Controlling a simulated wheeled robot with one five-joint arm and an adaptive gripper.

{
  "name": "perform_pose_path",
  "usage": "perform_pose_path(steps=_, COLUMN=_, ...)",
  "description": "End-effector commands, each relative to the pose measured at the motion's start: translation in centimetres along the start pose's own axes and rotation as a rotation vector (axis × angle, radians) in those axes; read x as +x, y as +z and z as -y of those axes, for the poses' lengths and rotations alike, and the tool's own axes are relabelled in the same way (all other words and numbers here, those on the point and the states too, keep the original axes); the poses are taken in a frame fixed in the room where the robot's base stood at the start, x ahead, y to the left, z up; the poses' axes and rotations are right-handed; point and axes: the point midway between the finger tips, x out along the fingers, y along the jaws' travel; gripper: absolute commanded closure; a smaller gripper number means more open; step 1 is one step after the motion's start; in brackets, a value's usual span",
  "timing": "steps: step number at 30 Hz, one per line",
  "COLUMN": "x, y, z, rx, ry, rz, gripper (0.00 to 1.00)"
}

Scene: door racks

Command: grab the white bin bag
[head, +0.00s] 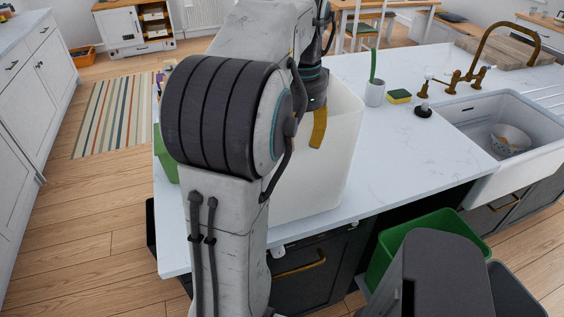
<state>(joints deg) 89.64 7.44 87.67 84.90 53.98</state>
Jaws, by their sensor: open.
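A large white open-topped container (335,165) stands upright on the white countertop, mostly behind my arm. I cannot tell whether a white bin bag lies in it, and no bag is clearly visible. My gripper (318,130) points down at the container's top, in front of or inside its opening; I cannot tell which. One yellowish finger shows and the rest is hidden behind my arm. The gripper is open, and nothing is visible in it.
An open green bin (462,222) stands below the counter at right. A green sponge (399,96), a cup (375,93), a brass tap (478,70) and a sink (535,122) lie to the right. The countertop (420,160) between is clear. A striped rug (112,115) lies on the floor at left.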

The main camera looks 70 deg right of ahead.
Motion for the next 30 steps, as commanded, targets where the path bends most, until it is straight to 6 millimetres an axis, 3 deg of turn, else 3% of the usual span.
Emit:
perform_pose_path(steps=14, x=-0.03, y=0.0, z=0.0, rx=0.0, ry=0.0, rz=0.0, gripper=1.0)
perform_pose_path(steps=30, x=-0.04, y=0.0, z=0.01, rx=0.0, ry=0.0, rz=0.0, gripper=1.0)
